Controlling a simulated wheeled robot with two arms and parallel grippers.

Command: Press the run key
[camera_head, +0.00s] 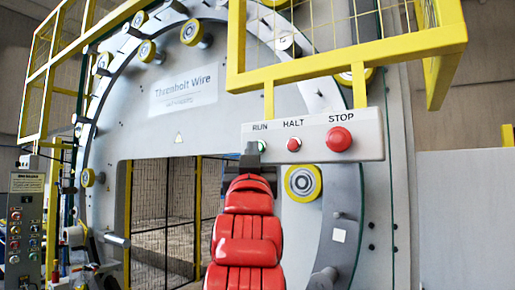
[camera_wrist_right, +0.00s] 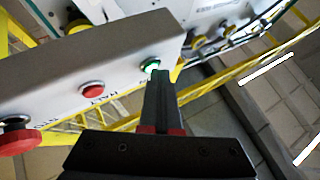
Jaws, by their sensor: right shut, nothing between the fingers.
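The green run key (camera_head: 262,146) is at the left end of a pale key box (camera_head: 370,148) labelled RUN, HALT and STOP. My right gripper (camera_head: 251,150) is shut and empty, its fingertips at the run key and partly covering it. In the right wrist view the shut fingertips (camera_wrist_right: 160,72) point at the green run key (camera_wrist_right: 150,64) and overlap its lower edge. I cannot tell whether they touch it. My left gripper is out of view.
On the same box are the small red halt key (camera_head: 294,144) and the larger red stop key (camera_head: 339,139). A yellow guard frame (camera_head: 345,60) hangs above the box. A large wrapping ring (camera_head: 345,200) stands behind. A control pillar (camera_head: 25,225) is at far left.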

